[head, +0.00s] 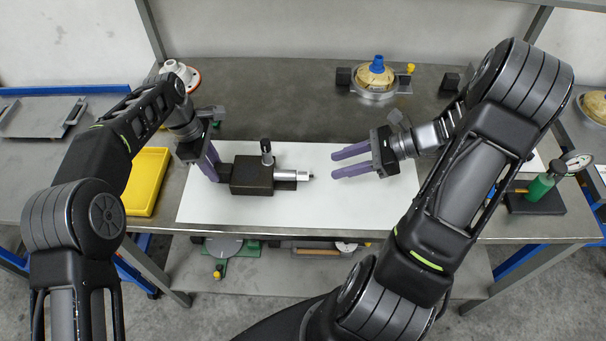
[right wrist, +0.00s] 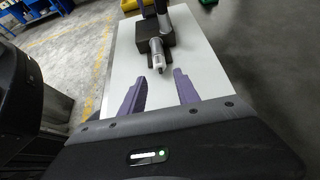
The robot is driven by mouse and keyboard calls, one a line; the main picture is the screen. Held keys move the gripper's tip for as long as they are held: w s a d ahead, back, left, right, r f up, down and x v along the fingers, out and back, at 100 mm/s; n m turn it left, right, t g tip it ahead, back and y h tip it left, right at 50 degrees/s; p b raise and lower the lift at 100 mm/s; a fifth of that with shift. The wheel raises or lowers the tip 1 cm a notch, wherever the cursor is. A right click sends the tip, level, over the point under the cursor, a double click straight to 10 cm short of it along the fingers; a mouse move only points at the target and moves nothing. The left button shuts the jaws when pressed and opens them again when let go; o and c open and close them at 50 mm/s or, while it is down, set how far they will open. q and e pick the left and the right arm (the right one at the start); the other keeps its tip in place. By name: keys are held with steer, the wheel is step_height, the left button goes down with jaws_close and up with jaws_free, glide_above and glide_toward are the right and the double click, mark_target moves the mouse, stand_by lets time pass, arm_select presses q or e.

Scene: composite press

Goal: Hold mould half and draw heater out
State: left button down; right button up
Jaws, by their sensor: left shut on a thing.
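The dark mould half (head: 251,174) lies on the white sheet; it also shows in the right wrist view (right wrist: 152,36). The silver cylindrical heater (head: 293,175) sticks out of its right side and points toward my right gripper; it also shows in the right wrist view (right wrist: 158,58). My left gripper (head: 212,170) is shut on the left end of the mould half. My right gripper (head: 341,162) is open and empty, to the right of the heater and apart from it. Its purple fingers also show in the right wrist view (right wrist: 160,88).
The white sheet (head: 390,205) is bare around the mould half. A yellow tray (head: 147,180) stands at the left. A round fixture with a blue cap (head: 377,65) stands at the back. A green-bodied dial gauge stand (head: 538,188) is at the right.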

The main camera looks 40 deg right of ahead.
mark_target(309, 181)
steer(key=shift+a, duration=0.1)
steer(key=shift+x, duration=4.5)
jaws_close()
